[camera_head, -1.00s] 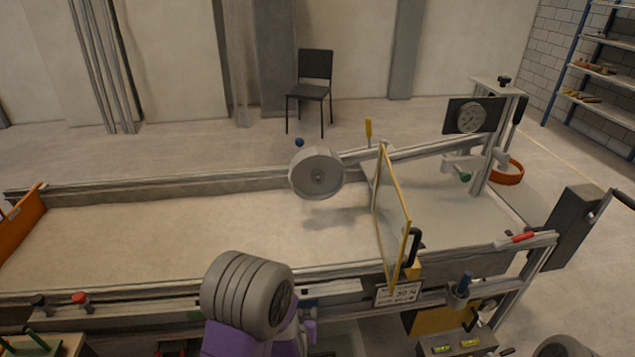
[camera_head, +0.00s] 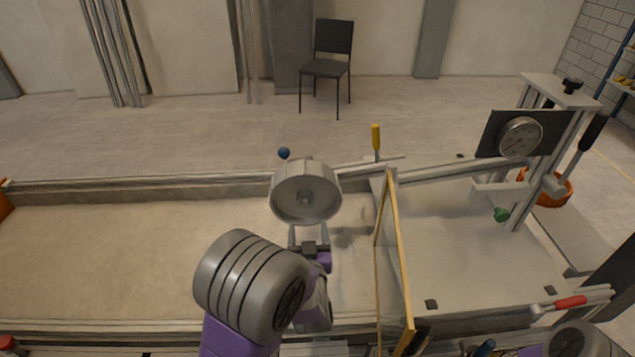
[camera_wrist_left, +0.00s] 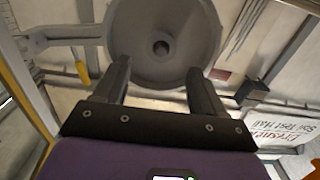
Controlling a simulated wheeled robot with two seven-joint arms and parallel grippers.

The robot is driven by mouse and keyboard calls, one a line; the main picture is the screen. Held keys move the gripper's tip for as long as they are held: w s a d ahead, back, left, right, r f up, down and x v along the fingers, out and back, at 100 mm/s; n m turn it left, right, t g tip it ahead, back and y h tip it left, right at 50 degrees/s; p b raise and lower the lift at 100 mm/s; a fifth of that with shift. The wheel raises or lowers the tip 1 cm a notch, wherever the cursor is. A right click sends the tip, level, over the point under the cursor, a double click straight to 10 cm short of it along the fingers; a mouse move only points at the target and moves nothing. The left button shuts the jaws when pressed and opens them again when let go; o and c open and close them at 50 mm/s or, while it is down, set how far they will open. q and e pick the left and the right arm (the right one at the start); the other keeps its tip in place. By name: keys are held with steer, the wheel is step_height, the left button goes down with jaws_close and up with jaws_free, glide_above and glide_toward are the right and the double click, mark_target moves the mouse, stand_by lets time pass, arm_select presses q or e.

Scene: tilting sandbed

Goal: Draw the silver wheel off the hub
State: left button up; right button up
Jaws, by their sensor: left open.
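The silver wheel (camera_head: 290,207), a round grey dish with a hole at its centre, sits at the end of a pale arm above the sand bed (camera_head: 120,250). My left gripper (camera_head: 309,232) is just below the wheel in the head view, fingers pointing up at it. In the left wrist view the open fingers (camera_wrist_left: 158,68) stand apart in front of the wheel (camera_wrist_left: 165,25), over its lower part. Nothing is between them; I cannot tell whether they touch the wheel. The hub behind the wheel is hidden. My right gripper is not in view.
A yellow-framed clear panel (camera_head: 394,260) stands upright just right of my left gripper. A yellow-handled lever (camera_head: 376,138) rises behind it. A gauge (camera_head: 520,136) on a dark plate and a green knob (camera_head: 501,214) are farther right. The sand bed left of the wheel is clear.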

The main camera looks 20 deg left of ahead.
mark_target(306, 204)
arm_select(q)
steer(key=shift+r+b+x, duration=0.1)
steer(key=shift+b+x, duration=0.2)
steer(key=shift+x, duration=2.05)
steer(key=shift+r+b+x, duration=0.15)
steer(key=shift+b+x, duration=0.1)
steer(key=shift+x, duration=2.05)
steer(key=shift+a, duration=0.1)
steer(key=c, duration=0.9)
steer(key=shift+r, duration=0.2)
steer(key=shift+c, duration=0.3)
